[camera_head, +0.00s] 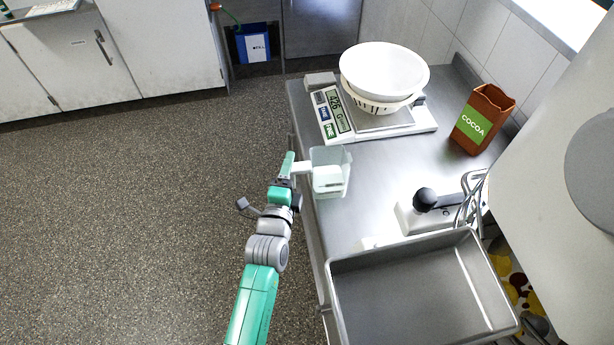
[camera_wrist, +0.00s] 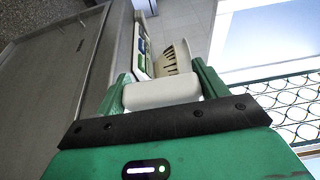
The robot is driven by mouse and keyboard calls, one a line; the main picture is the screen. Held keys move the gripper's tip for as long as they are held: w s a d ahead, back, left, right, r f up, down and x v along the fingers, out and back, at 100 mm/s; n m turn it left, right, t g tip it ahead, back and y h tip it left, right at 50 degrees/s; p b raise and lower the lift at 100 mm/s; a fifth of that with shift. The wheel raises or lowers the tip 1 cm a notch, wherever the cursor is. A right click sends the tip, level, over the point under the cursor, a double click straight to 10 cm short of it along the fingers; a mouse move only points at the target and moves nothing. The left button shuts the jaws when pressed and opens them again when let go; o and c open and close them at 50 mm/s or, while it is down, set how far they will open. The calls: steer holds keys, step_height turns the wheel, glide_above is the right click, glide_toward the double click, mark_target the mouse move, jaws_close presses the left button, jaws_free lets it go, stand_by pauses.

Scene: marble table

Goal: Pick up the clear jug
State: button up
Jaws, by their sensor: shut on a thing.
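The clear jug (camera_head: 333,160) is a see-through squarish vessel with a whitish lower part. It is at the left edge of the steel counter in the head view, upright or nearly so. My gripper (camera_head: 297,167) comes from the left and is shut on the jug's pale handle. In the wrist view my gripper (camera_wrist: 161,92) has its two green fingers on either side of the white handle (camera_wrist: 160,93). I cannot tell whether the jug's base touches the counter.
On the steel counter (camera_head: 385,165), a scale (camera_head: 338,122) carries white bowls (camera_head: 384,70) behind the jug. A cocoa bag (camera_head: 480,120) stands at the right. A black-knobbed device (camera_head: 425,200) and a metal tray (camera_head: 415,290) lie nearer. Open floor is at left.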

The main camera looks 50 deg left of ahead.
steer(key=s+a+b, duration=0.3)
steer(key=s+b, duration=0.2)
steer(key=s, duration=0.2)
steer(key=shift+a, duration=0.4)
stand_by(0.7)
steer(key=o, duration=0.7)
steer(key=c, duration=0.5)
steer(key=shift+o, duration=0.2)
